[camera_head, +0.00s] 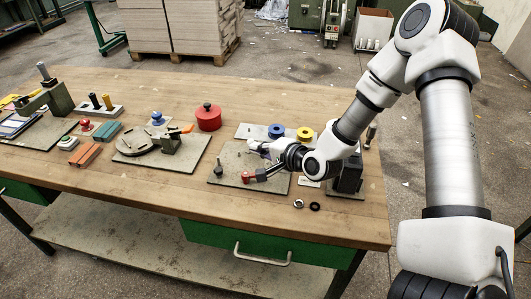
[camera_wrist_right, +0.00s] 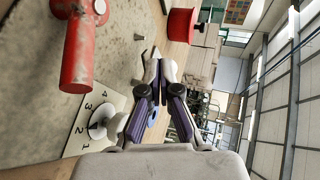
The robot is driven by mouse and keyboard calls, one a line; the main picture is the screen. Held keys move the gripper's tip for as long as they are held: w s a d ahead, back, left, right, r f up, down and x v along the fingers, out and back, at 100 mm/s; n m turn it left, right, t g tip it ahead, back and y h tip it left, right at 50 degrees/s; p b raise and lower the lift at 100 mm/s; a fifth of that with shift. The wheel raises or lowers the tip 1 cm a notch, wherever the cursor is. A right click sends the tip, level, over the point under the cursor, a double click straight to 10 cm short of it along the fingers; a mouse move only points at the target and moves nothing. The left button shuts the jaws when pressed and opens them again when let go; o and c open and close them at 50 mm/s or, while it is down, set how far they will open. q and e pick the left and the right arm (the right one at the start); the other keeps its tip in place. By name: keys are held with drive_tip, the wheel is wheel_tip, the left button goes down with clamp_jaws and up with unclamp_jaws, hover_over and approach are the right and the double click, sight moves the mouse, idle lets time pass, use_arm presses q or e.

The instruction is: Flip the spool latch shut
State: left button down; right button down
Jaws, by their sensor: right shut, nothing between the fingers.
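My right gripper (camera_head: 259,147) is shut and empty above a grey plate (camera_head: 232,165) at the right part of the bench. In the right wrist view its fingertips (camera_wrist_right: 159,66) are close together with nothing between them. A red-ended lever (camera_head: 249,177), which may be the spool latch, lies low over the plate's front part, apart from the fingertips. In the right wrist view a red cylindrical handle (camera_wrist_right: 75,52) shows large at upper left. Whether the latch is open or shut I cannot tell. My left gripper is out of view.
A blue spool (camera_head: 276,131) and a yellow spool (camera_head: 305,134) stand behind the gripper. A red round container (camera_head: 208,117) stands to their left. A dark post (camera_head: 219,172) rises at the plate's left. A numbered dial (camera_wrist_right: 99,124) shows in the wrist view.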

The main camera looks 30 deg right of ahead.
drive_tip(key=shift+w+a+f+b, duration=0.25)
drive_tip(key=shift+w+a+b, duration=0.25)
drive_tip(key=shift+b, duration=0.25)
drive_tip(key=shift+w+a+b, duration=0.15)
drive_tip(key=shift+a+b, duration=0.05)
drive_tip(key=shift+b, duration=0.2)
drive_tip(key=shift+d+r+m+h, duration=0.15)
drive_tip(key=shift+m+h, duration=0.15)
drive_tip(key=shift+m, duration=0.1)
drive_tip(key=shift+w, duration=0.1)
drive_tip(key=shift+s+d+r+p, duration=0.1)
drive_tip(key=shift+s+d+p, duration=0.1)
drive_tip(key=shift+d+p, duration=0.25)
drive_tip(key=shift+s+d, duration=0.1)
drive_tip(key=shift+d, duration=0.25)
